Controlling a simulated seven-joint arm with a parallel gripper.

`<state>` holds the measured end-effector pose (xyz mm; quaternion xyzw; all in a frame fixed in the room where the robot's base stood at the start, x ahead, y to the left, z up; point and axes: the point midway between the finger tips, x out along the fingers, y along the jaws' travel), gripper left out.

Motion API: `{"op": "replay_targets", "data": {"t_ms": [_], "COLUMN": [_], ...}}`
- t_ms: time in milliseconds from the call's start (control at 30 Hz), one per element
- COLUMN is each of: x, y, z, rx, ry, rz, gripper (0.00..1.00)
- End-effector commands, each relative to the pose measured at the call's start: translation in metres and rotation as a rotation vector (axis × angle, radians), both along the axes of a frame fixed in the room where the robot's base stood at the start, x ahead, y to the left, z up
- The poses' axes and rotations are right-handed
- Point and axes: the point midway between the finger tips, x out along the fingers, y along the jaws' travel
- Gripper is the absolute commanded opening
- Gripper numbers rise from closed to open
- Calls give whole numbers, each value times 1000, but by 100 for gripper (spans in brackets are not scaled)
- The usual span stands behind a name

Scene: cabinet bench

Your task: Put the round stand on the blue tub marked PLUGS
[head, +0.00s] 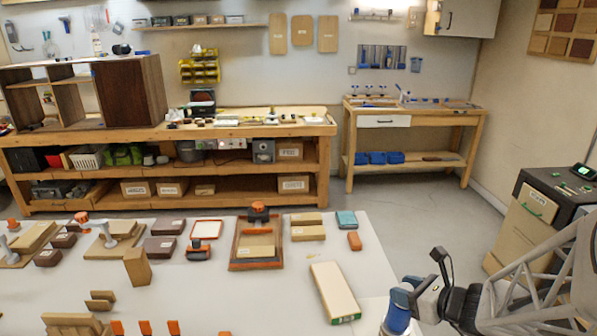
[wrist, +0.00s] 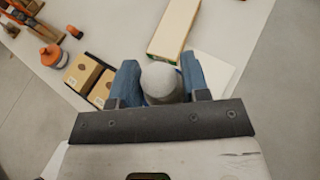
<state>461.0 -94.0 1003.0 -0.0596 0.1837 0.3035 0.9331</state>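My gripper (wrist: 160,82) has its two blue fingers on either side of a grey, round-topped piece (wrist: 161,80), which fills the gap and seems held. It looks like the round stand; its lower part is hidden. In the head view my gripper (head: 398,310) hangs near the table's right edge, right of the long pale box; its grip is not clear there. A small blue-teal box (head: 346,218) with a pale label stands at the table's far right. It may be the PLUGS tub, but the label cannot be read.
The long pale box (head: 335,292) with a green end lies left of my gripper. A small orange block (head: 354,240) and labelled tan boxes (head: 307,232) stand near the teal box. An orange-edged tray (head: 234,262) lies farther left. Bare table shows around the long box.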

Motion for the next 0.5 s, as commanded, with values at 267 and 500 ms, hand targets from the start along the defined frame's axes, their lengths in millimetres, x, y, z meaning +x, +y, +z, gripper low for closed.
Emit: {"op": "replay_targets", "data": {"t_ms": [267, 500], "x": [0, 0], "y": [0, 0], "z": [0, 3], "rx": [0, -1], "ry": [0, -1], "rz": [0, 0], "gripper": [57, 57]}}
